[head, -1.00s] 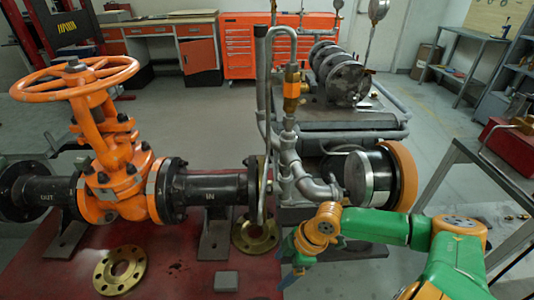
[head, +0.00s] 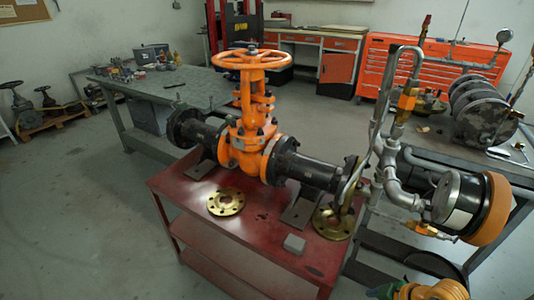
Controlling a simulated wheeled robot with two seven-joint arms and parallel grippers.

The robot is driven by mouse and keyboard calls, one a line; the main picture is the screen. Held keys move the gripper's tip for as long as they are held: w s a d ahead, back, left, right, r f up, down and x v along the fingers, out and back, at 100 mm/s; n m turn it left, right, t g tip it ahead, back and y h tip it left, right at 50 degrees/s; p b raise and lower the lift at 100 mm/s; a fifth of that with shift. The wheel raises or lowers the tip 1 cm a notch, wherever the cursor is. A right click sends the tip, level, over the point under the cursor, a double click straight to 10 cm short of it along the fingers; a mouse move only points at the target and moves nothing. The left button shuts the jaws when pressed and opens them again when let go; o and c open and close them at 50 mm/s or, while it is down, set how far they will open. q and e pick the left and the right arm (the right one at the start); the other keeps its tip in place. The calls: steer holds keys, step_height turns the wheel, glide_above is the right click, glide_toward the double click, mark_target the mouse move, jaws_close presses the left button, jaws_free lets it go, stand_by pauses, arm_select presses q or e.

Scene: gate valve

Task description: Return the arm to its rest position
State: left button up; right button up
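The orange gate valve (head: 253,135) stands upright on the red table with its orange handwheel (head: 251,60) on top. Black flanged pipes join it on both sides. Only a small orange and green piece of my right arm shows at the bottom edge, right of centre, and its fingertips are out of the picture. It is apart from the valve and its handwheel. My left arm and gripper are out of the picture.
The red table (head: 185,222) bears a brass flange (head: 226,201), another brass flange (head: 333,222) and a small grey block (head: 294,243). Piping with a round gauge-like drum (head: 458,202) stands at right. A grey workbench (head: 205,88) is behind left.

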steer(key=s+d+f+m+h+p, duration=0.1)
steer(key=s+d+f+m+h, duration=0.15)
steer(key=f, duration=0.55)
steer(key=s+d+f+m+h+p, duration=0.15)
steer(key=s+f+m, duration=0.25)
steer(key=f, duration=0.4)
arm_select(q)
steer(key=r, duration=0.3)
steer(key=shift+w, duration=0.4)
arm_select(e)
steer(key=s+a+f+g, duration=0.1)
steer(key=s+a+f, duration=0.2)
steer(key=s+a, duration=0.2)
steer(key=s+a+f+g, duration=0.1)
steer(key=s+a+f, duration=0.3)
steer(key=s, duration=0.8)
steer(key=shift+a+f+g+y, duration=0.2)
steer(key=shift+a+g+y, duration=0.2)
steer(key=shift+a, duration=0.45)
steer(key=shift+m, duration=0.25)
